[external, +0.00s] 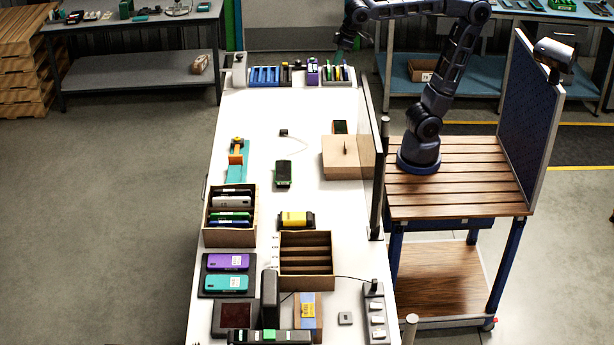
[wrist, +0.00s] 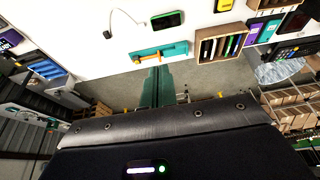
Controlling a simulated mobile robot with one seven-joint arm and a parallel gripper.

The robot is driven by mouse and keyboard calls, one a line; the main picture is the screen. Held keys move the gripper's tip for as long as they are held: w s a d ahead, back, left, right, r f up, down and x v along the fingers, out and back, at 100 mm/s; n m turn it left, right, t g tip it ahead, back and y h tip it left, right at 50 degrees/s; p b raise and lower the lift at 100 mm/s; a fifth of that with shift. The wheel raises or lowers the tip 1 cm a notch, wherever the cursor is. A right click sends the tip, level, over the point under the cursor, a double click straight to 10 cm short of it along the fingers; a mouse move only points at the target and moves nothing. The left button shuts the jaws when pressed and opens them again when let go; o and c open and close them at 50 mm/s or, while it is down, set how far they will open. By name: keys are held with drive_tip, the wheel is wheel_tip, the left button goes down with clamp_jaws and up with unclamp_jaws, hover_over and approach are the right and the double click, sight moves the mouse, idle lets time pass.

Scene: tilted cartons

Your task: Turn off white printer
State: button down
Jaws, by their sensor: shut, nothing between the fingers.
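I cannot clearly make out a white printer in either view. A small pale upright device (external: 239,72) stands at the far left corner of the white table in the external view, too small to identify. A power strip (external: 375,312) with several pale plugs or switches lies at the near right of the table; a dark cable runs from it. A small grey square item (external: 345,318) lies beside it. My gripper (external: 343,52) is over the far end of the table, well away from the strip. In the wrist view its greenish fingers (wrist: 158,88) are together and empty.
A tilted carton of devices (external: 229,236), an empty divided carton (external: 306,268) and a yellow-black device (external: 296,221) stand on the white table (external: 300,120). A teal-orange tool (wrist: 160,52) lies nearby. A dark post (external: 378,170) rises along the right edge. The middle is partly clear.

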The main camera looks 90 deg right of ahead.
drive_tip(key=w+a+r, duration=0.3)
drive_tip(key=w+a, duration=0.4)
drive_tip(key=a, duration=0.2)
drive_tip(key=w+a+r, duration=0.3)
drive_tip(key=w+a, duration=0.4)
drive_tip(key=a, duration=0.3)
drive_tip(key=a+f+t+h, duration=0.1)
drive_tip(key=a+f, duration=0.2)
drive_tip(key=a, duration=3.6)
drive_tip(key=s+a+f+t, duration=0.1)
drive_tip(key=s+a+f, duration=0.3)
drive_tip(key=s+a, duration=0.6)
drive_tip(key=s+a+f+t, duration=0.1)
drive_tip(key=s+a+f, duration=0.55)
drive_tip(key=a, duration=0.65)
drive_tip(key=s+a+f, duration=0.2)
drive_tip(key=s+a, duration=0.2)
drive_tip(key=s, duration=0.3)
drive_tip(key=s+a+f, duration=0.2)
drive_tip(key=s+a, duration=0.2)
drive_tip(key=s, duration=0.4)
wheel_tip(320, 180, down, 23)
drive_tip(key=shift+w+r+y, duration=0.2)
drive_tip(key=shift+y, duration=0.2)
